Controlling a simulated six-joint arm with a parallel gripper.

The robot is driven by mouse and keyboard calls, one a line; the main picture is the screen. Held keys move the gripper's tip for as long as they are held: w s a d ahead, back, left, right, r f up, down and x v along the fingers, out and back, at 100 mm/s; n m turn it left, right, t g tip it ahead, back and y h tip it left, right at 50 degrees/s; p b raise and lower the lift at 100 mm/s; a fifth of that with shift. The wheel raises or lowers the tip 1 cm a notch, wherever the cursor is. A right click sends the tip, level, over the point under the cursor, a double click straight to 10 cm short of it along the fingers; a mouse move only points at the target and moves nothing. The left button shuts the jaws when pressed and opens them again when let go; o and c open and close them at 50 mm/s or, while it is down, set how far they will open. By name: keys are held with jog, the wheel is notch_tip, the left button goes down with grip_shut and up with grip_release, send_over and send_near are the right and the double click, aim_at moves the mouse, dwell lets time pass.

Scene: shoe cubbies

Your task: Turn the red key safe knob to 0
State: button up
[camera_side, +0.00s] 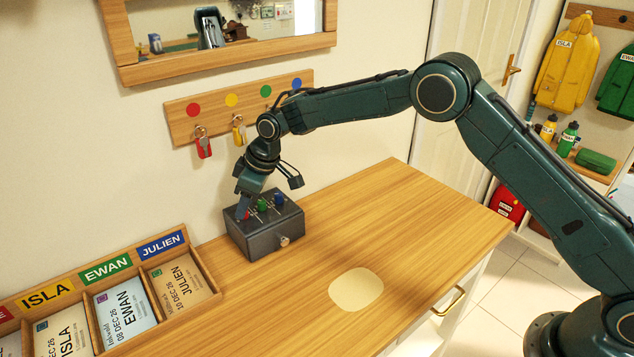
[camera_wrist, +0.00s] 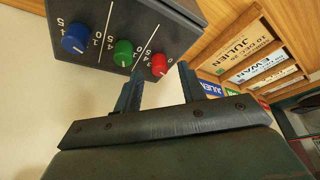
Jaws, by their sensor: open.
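The key safe (camera_side: 270,239) is a dark grey box on the wooden counter, with a red, a green and a blue knob on its top face. The red knob (camera_wrist: 159,64) is the right one in the wrist view and the left one in the side view (camera_side: 247,215). Its white pointer mark is small, and I cannot tell which number it faces. My gripper (camera_wrist: 159,69) is open, with one fingertip on each side of the red knob in the wrist view. I cannot tell whether they touch it. In the side view, my gripper (camera_side: 243,212) partly hides the red knob.
The green knob (camera_wrist: 123,52) is close to the left finger, and the blue knob (camera_wrist: 75,38) is farther left. A name-card tray (camera_side: 205,287) stands left of the safe. Keys (camera_side: 204,148) hang on a wall rack (camera_side: 183,128) above. The counter (camera_side: 400,220) to the right is clear.

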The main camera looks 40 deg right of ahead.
jog(key=shift+x, duration=0.75)
grip_shut()
jog(key=shift+n, duration=0.3)
jog(key=shift+w+d+n+g+y, duration=0.1)
jog(key=shift+n+g+y, duration=0.3)
jog(key=shift+n, duration=0.9)
jog(key=shift+w+n+g+y, duration=0.1)
jog(key=shift+n+g, duration=0.6)
jog(key=shift+n, duration=0.6)
jog(key=shift+s, duration=0.1)
